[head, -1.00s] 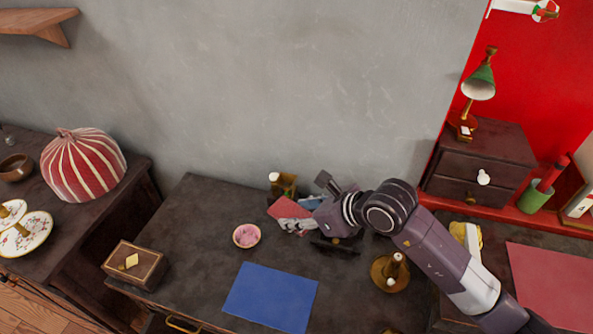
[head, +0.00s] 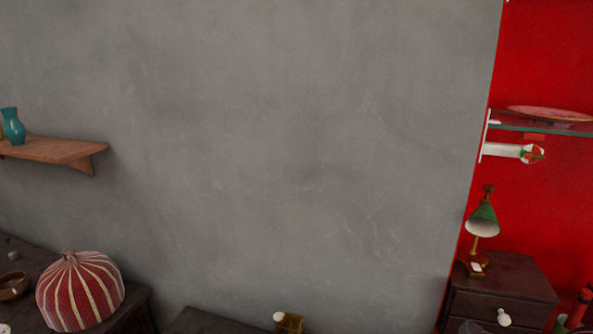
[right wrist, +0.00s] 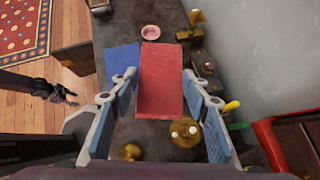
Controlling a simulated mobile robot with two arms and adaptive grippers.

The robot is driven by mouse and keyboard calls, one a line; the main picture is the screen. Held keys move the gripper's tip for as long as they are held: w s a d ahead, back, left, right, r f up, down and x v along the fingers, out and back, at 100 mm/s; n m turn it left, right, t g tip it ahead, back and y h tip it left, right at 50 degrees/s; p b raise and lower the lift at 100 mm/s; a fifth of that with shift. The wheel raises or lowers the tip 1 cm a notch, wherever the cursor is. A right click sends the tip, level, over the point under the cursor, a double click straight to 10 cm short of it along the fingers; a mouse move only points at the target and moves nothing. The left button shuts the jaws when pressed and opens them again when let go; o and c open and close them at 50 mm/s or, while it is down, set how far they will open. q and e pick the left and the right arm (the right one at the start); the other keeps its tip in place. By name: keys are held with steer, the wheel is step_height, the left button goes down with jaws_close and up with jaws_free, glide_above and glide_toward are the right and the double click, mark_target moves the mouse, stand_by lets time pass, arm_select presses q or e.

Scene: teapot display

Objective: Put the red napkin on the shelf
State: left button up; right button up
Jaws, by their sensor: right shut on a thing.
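The red napkin (right wrist: 161,85) is a flat red piece between the fingers of my right gripper (right wrist: 163,92) in the right wrist view. The gripper is shut on it, above the dark table. Two shelves show in the head view: a wooden shelf (head: 60,150) on the grey wall at left, with a teal vase (head: 12,126) at its left end, and a glass shelf (head: 545,130) on the red wall at right, bearing a pink plate (head: 550,114). My left gripper (right wrist: 65,95) appears small at left in the right wrist view; its opening is unclear.
A blue mat (right wrist: 122,62), a pink bowl (right wrist: 151,32) and a brass holder (right wrist: 186,132) are on the table. A green lamp (head: 483,220) stands on a drawer chest (head: 510,280). A striped red dome (head: 80,292) sits at lower left. The grey wall between the shelves is bare.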

steer(key=shift+s+d+r, duration=0.2)
steer(key=shift+s+d, duration=0.4)
steer(key=shift+w+a, duration=0.1)
stand_by(0.5)
stand_by(0.4)
stand_by(0.3)
